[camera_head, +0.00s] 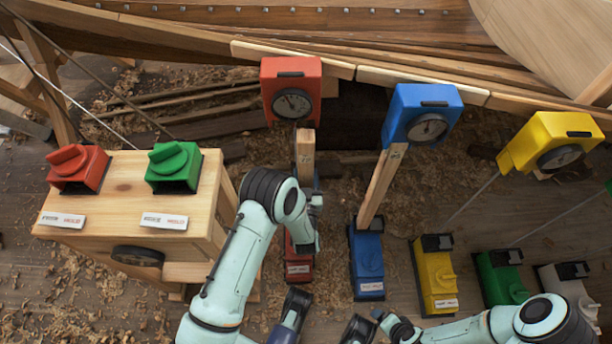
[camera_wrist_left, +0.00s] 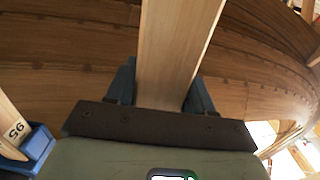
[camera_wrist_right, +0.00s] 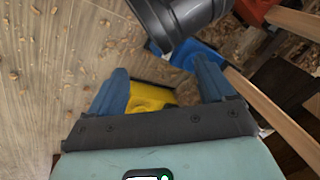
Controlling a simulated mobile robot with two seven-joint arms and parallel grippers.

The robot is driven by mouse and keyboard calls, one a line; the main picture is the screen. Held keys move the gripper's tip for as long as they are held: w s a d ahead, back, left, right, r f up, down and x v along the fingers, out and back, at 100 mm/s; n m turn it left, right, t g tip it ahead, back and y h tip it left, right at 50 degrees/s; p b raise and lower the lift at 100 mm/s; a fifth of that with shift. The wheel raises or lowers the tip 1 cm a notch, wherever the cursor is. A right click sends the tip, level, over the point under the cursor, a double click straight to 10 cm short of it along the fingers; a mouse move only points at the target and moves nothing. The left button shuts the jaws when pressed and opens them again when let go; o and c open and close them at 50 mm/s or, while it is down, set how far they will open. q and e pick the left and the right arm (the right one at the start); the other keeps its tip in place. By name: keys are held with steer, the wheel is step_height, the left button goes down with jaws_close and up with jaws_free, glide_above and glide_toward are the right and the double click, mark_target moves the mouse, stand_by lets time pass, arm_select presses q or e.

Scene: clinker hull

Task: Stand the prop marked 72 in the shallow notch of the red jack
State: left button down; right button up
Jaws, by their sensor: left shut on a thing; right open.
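My left gripper (camera_head: 314,205) is shut on a pale wooden prop (camera_head: 305,150), which also fills the middle of the left wrist view (camera_wrist_left: 178,50). The prop looks roughly upright, its top just below the red gauge box (camera_head: 291,88). No number shows on it. The red jack (camera_head: 299,266) stands on the floor below, partly covered by my left arm. Its notch and the prop's lower end are hidden, so I cannot tell whether they touch. My right gripper (camera_head: 382,323) is open and empty; the right wrist view shows a yellow jack (camera_wrist_right: 150,98) beyond its fingers.
A second prop (camera_head: 381,186), marked 95 in the left wrist view, leans between the blue jack (camera_head: 367,265) and blue gauge box (camera_head: 424,112). Yellow (camera_head: 436,278) and green (camera_head: 500,280) jacks stand rightward. A wooden bench (camera_head: 130,190) is left; the hull (camera_head: 370,50) overhangs behind.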

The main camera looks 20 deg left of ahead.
arm_select(q)
steer(key=b+x, duration=0.3)
steer(key=x, duration=0.5)
steer(key=shift+r, duration=0.15)
arm_select(e)
steer(key=shift+s+d+f, duration=0.15)
steer(key=shift+d+f, duration=0.15)
steer(key=shift+f, duration=0.5)
steer(key=shift+s+d+f, duration=0.15)
steer(key=shift+d+f, duration=0.15)
steer(key=shift+f, duration=0.5)
steer(key=shift+s+d+f, duration=0.15)
steer(key=shift+d+f, duration=0.15)
steer(key=shift+f, duration=0.5)
arm_select(q)
steer(key=shift+f+b, duration=0.4)
arm_select(e)
steer(key=shift+f, duration=0.35)
arm_select(q)
steer(key=shift+w, duration=0.1)
arm_select(e)
steer(key=shift+g+h, duration=0.3)
